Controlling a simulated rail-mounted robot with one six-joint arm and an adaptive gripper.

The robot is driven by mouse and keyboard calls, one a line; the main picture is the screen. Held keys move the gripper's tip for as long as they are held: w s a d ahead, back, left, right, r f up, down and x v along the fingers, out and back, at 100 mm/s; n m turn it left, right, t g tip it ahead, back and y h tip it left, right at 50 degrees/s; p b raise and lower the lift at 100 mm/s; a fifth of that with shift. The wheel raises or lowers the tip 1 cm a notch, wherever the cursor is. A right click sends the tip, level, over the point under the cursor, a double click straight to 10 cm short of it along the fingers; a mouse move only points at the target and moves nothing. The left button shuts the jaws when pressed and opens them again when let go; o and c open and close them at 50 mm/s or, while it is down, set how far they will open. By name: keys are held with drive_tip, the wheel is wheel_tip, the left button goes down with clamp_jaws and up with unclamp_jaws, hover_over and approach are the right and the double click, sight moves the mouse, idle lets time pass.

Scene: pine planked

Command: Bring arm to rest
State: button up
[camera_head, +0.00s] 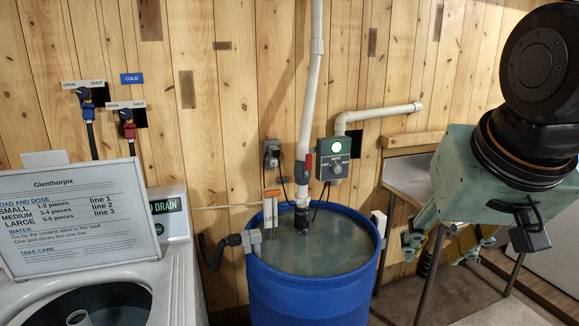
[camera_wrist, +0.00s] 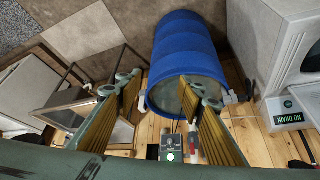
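My arm comes in at the upper right of the head view, with its dark round joint and green wrist hanging over the metal table. My gripper (camera_head: 443,246) points down and to the left there, right of the blue barrel (camera_head: 312,295). In the wrist view my gripper (camera_wrist: 158,84) shows two ribbed yellowish fingers set wide apart, with nothing between them in grip. The blue barrel (camera_wrist: 187,50) appears beyond the fingers, apart from them. The barrel is open at the top and holds murky water.
A washer (camera_head: 180,260) with a sign board (camera_head: 80,215) stands at left. A control box (camera_head: 334,160) with a lit green light and white pipes (camera_head: 311,90) are on the plank wall. Two valves (camera_head: 88,104) are at upper left. A metal table (camera_head: 408,178) stands at right.

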drive_tip(key=s+a+f+n+g, duration=0.1)
drive_tip(key=s, duration=0.7)
drive_tip(key=s+a+f+g, duration=0.1)
drive_tip(key=s, duration=0.7)
drive_tip(key=shift+a+f+n+y, duration=0.25)
drive_tip(key=shift+a+n+y, duration=0.15)
idle(0.4)
